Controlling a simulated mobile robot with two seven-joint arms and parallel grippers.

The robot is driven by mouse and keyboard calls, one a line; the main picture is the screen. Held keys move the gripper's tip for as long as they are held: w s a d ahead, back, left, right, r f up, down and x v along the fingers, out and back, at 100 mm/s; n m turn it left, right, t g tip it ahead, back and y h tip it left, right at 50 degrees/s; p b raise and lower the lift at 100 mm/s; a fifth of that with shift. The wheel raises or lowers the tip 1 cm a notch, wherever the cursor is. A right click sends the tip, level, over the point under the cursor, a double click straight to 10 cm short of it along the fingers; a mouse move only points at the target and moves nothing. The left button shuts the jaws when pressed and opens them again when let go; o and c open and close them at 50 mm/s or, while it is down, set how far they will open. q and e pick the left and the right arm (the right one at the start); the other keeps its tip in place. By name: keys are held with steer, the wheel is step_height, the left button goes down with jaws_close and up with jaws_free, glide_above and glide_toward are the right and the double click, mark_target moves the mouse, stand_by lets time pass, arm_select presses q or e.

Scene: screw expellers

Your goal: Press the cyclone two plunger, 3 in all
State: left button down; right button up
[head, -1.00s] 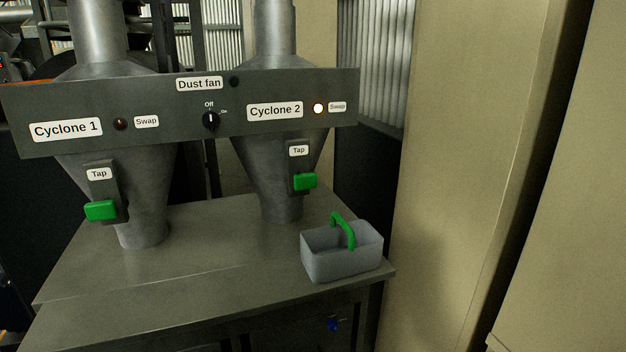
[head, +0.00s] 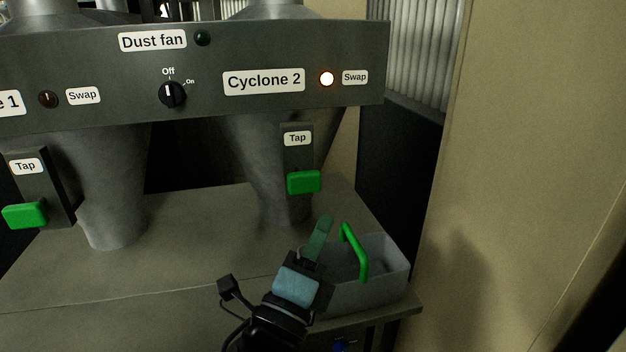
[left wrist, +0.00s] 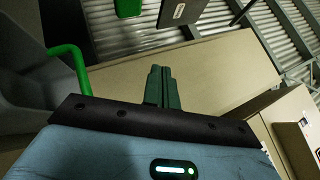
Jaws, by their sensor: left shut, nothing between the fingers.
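The Cyclone 2 hopper has a green plunger (head: 304,182) on a dark plate under a Tap label (head: 297,138). The plunger shows at the top of the left wrist view (left wrist: 128,7), cut by the frame edge. My left gripper (head: 325,222) is shut and empty, its fingers pointing up. In the head view its tips appear below and a little right of the plunger, apart from it. Its closed fingers (left wrist: 160,76) show in the left wrist view. The lamp (head: 327,78) beside the Cyclone 2 label (head: 263,80) is lit. My right gripper is out of view.
A grey bin (head: 385,257) with a green handle (head: 355,252) stands at the bench's right corner, partly behind my left gripper. Cyclone 1 has a similar green plunger (head: 25,215) at left. The bench top (head: 185,255) between the hoppers is clear. A beige wall (head: 520,150) stands right.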

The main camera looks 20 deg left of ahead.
arm_select(q)
glide_toward(316, 177)
steer(key=shift+d+x, duration=0.35)
steer(key=shift+x, duration=1.8)
steer(key=shift+a+r, duration=0.1)
steer(key=shift+r, duration=0.1)
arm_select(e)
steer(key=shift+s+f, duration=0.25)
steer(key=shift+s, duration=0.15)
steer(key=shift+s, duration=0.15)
arm_select(q)
steer(key=shift+w+a, duration=0.25)
steer(key=shift+w, duration=0.1)
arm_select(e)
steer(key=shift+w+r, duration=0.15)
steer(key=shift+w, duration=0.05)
